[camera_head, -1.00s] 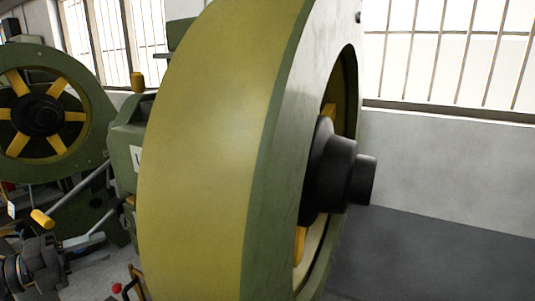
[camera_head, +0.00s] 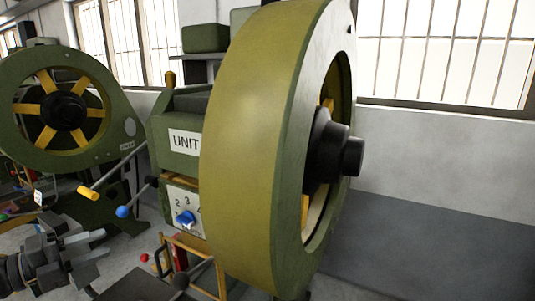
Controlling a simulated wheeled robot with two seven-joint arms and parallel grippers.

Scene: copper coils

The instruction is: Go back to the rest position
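My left gripper (camera_head: 103,245) is at the lower left of the head view, its grey fingers pointing right. The fingers look parted, with nothing between them. It shows in front of the floor, left of the machine marked UNIT (camera_head: 183,141). It appears apart from the machine and its levers. My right gripper is not in view.
A large green wheel (camera_head: 240,150) with a black hub (camera_head: 335,150) fills the middle. A second machine wheel (camera_head: 62,112) with yellow spokes stands at left. A yellow-handled lever (camera_head: 88,193), a blue-knobbed lever (camera_head: 123,211) and a blue dial (camera_head: 185,217) are nearby. Floor at right looks clear.

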